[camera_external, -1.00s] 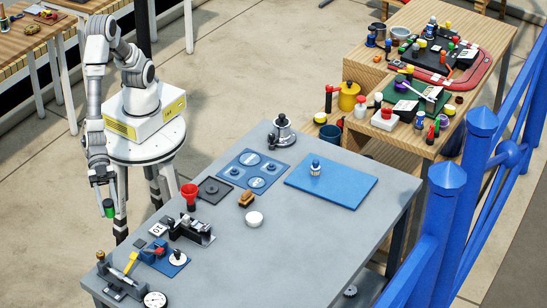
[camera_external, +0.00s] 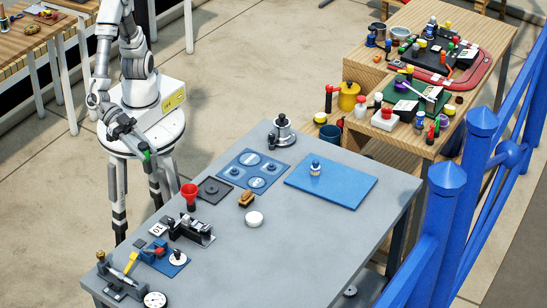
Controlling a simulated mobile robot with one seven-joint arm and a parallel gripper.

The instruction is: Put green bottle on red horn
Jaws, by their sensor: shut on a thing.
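The green bottle (camera_external: 147,155) is small and mostly hidden; only a green patch of it shows at the end of my gripper (camera_external: 141,147). My gripper is shut on it and holds it in the air in front of my base, off the table's left edge. The red horn (camera_external: 189,190) stands on the grey table near its left edge, with its wide red mouth up. It is to the right of and lower in the picture than my gripper, clearly apart from the bottle.
Beside the horn on the grey table (camera_external: 300,235) are a dark square plate (camera_external: 213,189) and a black device (camera_external: 192,229). A blue panel (camera_external: 254,171), a brown block (camera_external: 246,200) and a white round dish (camera_external: 254,219) lie further right. The table's right front is clear.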

